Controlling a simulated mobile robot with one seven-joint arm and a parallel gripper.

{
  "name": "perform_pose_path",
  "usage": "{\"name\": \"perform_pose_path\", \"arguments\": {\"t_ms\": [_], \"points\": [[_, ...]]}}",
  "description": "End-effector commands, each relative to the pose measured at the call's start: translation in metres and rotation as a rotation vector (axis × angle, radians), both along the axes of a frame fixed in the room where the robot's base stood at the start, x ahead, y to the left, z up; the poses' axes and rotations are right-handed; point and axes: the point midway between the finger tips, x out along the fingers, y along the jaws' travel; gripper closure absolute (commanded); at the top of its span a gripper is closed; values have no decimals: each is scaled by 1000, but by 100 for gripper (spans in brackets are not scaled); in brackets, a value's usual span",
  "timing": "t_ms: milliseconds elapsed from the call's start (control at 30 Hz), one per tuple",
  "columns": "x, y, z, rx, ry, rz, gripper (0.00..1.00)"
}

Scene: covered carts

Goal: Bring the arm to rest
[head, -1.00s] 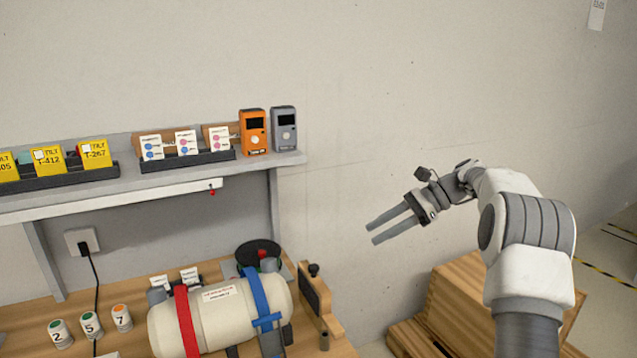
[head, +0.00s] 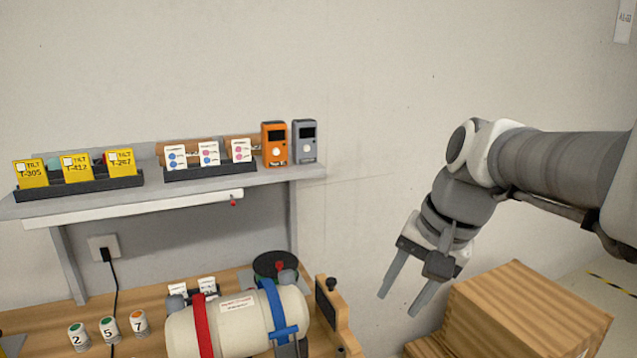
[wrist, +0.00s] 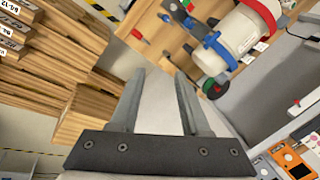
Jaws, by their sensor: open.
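My gripper (head: 402,292) is open and empty. In the head view it hangs in the air right of the workbench, with its two grey fingers pointing down and slightly left. In the wrist view the open fingers (wrist: 160,90) show with nothing between them but the pale wall behind. My arm comes in from the right edge and bends down at the wrist. The gripper touches nothing that I can see.
The bench holds a cream tank (head: 240,322) with red and blue straps and several numbered cans (head: 109,329). A shelf (head: 225,184) above carries yellow tags, cards and two handheld devices. A wooden crate (head: 530,310) stands below right of my gripper. The wall area between is clear.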

Motion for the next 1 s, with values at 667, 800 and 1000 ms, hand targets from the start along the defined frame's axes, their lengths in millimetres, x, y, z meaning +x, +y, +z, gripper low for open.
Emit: {"name": "perform_pose_path", "arguments": {"t_ms": [667, 800, 1000], "points": [[-114, -21, -46, -398, -306, 429, 54], [-114, -22, -46, -400, -307, 432, 54], [-114, -21, -46, -398, -306, 430, 54]]}}
